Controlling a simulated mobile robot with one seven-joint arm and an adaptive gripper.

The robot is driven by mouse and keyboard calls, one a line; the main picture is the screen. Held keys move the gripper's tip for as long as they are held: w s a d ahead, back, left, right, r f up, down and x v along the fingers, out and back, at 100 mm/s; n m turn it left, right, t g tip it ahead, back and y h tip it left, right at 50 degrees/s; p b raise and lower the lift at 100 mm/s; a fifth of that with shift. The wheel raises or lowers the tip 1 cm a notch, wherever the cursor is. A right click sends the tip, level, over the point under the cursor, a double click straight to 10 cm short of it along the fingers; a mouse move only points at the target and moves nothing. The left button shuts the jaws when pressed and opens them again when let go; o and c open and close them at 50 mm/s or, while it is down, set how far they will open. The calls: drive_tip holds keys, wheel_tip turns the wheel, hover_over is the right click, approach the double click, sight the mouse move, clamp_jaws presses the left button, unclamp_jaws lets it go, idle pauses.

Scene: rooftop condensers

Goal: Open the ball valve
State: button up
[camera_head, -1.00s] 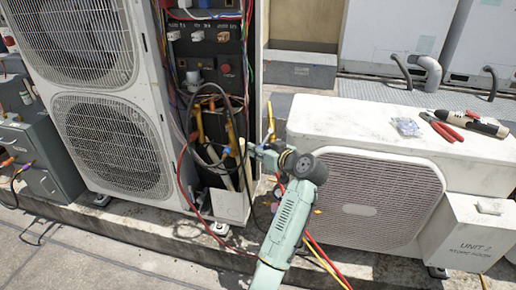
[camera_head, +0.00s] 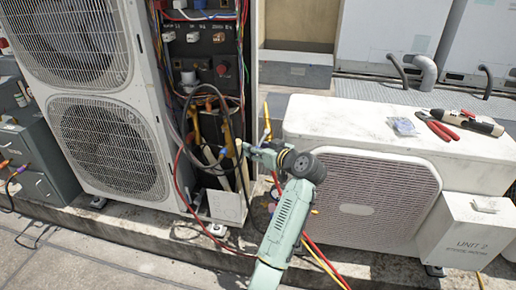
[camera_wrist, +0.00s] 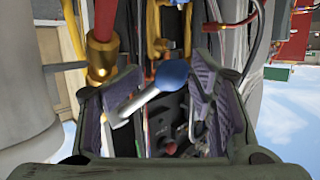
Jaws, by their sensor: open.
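In the wrist view, a lever with a blue rounded end (camera_wrist: 168,76) and a pale metal shank lies between the fingers of my gripper (camera_wrist: 163,98). It looks like the ball valve's handle. The valve body cannot be made out clearly. A brass fitting (camera_wrist: 101,52) under a red hose is near the left finger.
Looped dark hoses and yellow pipes (camera_head: 229,138) crowd the bay beside my gripper. The low white condenser (camera_head: 310,112) stands close on the right, with red-handled pliers (camera_head: 438,128) on top. A grey cabinet (camera_head: 40,150) is at far left. Red and yellow hoses (camera_head: 322,262) trail below.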

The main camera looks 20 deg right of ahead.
drive_tip(key=shift+s+d+f, duration=0.15)
drive_tip(key=shift+s+f, duration=0.05)
drive_tip(key=shift+f, duration=0.2)
drive_tip(key=v, duration=0.8)
drive_tip(key=shift+r, duration=0.25)
drive_tip(key=shift+w, duration=0.15)
